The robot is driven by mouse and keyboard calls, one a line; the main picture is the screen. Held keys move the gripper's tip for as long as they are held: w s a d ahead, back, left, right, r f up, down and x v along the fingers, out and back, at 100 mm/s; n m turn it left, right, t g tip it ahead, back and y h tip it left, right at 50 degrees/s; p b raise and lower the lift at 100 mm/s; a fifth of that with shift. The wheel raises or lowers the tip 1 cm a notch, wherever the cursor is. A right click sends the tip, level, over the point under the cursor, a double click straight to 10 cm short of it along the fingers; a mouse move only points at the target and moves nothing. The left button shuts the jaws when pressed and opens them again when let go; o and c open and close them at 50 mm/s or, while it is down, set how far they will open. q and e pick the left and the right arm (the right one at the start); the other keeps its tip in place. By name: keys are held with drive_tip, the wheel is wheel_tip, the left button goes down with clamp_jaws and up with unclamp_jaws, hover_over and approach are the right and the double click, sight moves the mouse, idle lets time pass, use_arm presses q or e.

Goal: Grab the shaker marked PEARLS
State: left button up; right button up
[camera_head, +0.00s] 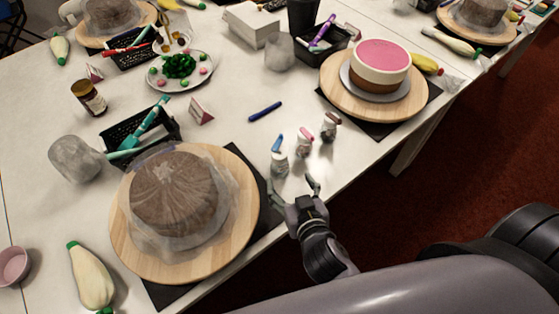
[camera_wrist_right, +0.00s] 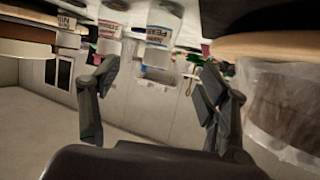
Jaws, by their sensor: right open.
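Three small shakers stand in a slanting row near the table's front edge: one with a blue cap (camera_head: 279,160), one with a pink cap (camera_head: 304,144), one with a reddish cap (camera_head: 330,128). My right gripper (camera_head: 294,186) is open and empty just in front of the blue-capped one, apart from it. In the right wrist view, which looks upside down, the nearest shaker (camera_wrist_right: 160,24) lies between and beyond my open fingers (camera_wrist_right: 158,80); its blurred label seems to read PEARLS. A second labelled shaker (camera_wrist_right: 108,28) is left of it. Labels are unreadable in the head view.
A plastic-wrapped brown cake (camera_head: 180,193) on a wooden turntable (camera_head: 246,208) stands left of my right gripper. A pink-topped cake (camera_head: 379,66) on another turntable (camera_head: 333,90) is at the upper right. A blue pen (camera_head: 265,111) lies behind the shakers.

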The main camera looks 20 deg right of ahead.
sight(282, 168)
drive_tip(key=x, duration=0.5)
drive_tip(key=shift+w+f+p, duration=0.15)
drive_tip(key=shift+w+p, duration=0.25)
drive_tip(key=shift+f+p+x, duration=0.2)
drive_tip(key=shift+x, duration=1.25)
drive_tip(key=shift+f+p+x, duration=0.2)
drive_tip(key=shift+x, duration=1.25)
drive_tip(key=shift+s, duration=0.25)
drive_tip(key=shift+c, duration=0.6)
drive_tip(key=c, duration=1.3)
